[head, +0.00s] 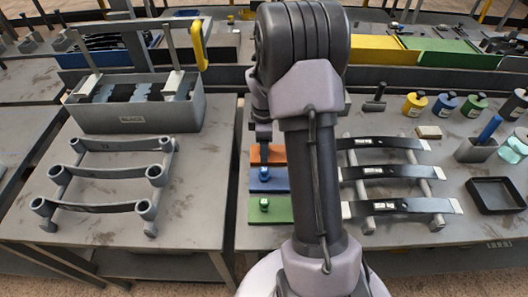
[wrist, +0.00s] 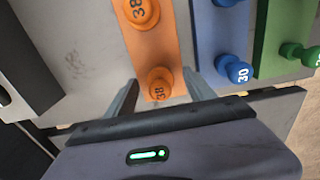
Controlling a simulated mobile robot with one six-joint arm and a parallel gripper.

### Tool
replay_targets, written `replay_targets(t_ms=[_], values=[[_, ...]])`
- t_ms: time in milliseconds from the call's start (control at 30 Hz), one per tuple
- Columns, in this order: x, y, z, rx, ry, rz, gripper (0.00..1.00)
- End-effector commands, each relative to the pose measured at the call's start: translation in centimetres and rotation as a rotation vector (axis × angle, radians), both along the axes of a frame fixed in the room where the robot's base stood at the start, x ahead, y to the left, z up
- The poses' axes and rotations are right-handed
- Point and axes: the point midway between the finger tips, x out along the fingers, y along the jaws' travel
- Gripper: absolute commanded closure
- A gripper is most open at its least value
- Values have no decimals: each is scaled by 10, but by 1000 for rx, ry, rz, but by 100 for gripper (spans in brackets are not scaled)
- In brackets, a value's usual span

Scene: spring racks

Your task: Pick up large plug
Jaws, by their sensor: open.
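The large plug appears to be the orange knobbed plug marked 38 (wrist: 160,84) at the near end of an orange board (wrist: 158,50) in the wrist view. A second orange plug marked 38 (wrist: 141,12) sits farther up the same board. My gripper (wrist: 162,98) is open, with one finger on each side of the near orange plug; I cannot tell whether they touch it. In the head view my gripper (head: 263,138) is above the orange board (head: 279,154), and the arm hides part of that area.
A blue board (wrist: 220,38) with blue plugs marked 30 (wrist: 235,70) and a green board (wrist: 278,38) with green plugs (wrist: 300,54) lie beside it. A rack with dark leaf springs (head: 390,172) is on the right; another rack (head: 105,175) stands on the left table.

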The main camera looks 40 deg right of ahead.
Motion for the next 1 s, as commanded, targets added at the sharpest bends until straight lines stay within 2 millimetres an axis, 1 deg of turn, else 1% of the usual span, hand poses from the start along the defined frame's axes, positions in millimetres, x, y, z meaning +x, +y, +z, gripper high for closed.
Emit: replay_targets(t_ms=[33,167,200,300,567,667,833,867,900,1000], values=[[0,0,1,0,0,0,43],[0,0,1,0,0,0,69],[0,0,1,0,0,0,76],[0,0,1,0,0,0,93],[0,0,4,0,0,0,93],[0,0,13,0,0,-1,93],[0,0,39,0,-1,0,93],[-1,2,42,1,-1,0,93],[-4,11,40,1,2,3,93],[-13,31,41,1,2,4,93]])
